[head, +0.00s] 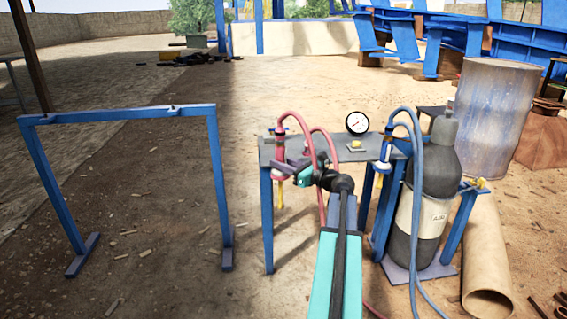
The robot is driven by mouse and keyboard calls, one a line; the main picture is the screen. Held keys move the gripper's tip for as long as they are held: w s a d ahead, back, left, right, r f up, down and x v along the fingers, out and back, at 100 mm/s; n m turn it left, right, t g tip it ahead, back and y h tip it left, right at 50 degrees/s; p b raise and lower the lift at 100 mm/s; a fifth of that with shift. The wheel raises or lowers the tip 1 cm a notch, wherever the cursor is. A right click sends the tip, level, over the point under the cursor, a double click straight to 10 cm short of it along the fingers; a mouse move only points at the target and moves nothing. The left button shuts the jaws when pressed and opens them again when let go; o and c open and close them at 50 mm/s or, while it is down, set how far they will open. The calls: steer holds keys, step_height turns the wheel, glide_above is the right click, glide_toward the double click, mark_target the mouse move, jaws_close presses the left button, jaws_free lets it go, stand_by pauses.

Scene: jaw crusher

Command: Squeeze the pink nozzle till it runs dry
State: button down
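The pink nozzle (280,147) hangs upright at the left end of a small blue-legged table (325,148), with a yellow tip (280,194) pointing down and a pink hose (313,136) looping from its top. My gripper (278,169) reaches in from the right, and its fingers overlap the nozzle's lower body in the head view. The fingers are small here and partly overlap the nozzle, so I cannot tell whether they touch it or are closed on it. No flow from the yellow tip can be made out.
A round gauge (357,123) and a yellow knob (355,144) are on the table. A blue nozzle (385,152) with blue hoses hangs at its right end, beside a grey gas cylinder (433,165). A blue frame (121,116) stands left, with open ground around it.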

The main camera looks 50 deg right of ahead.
steer(key=c, duration=1.4)
jaws_free()
steer(key=shift+o, duration=0.2)
steer(key=s+d, duration=0.1)
steer(key=s, duration=1.1)
steer(key=shift+w, duration=0.1)
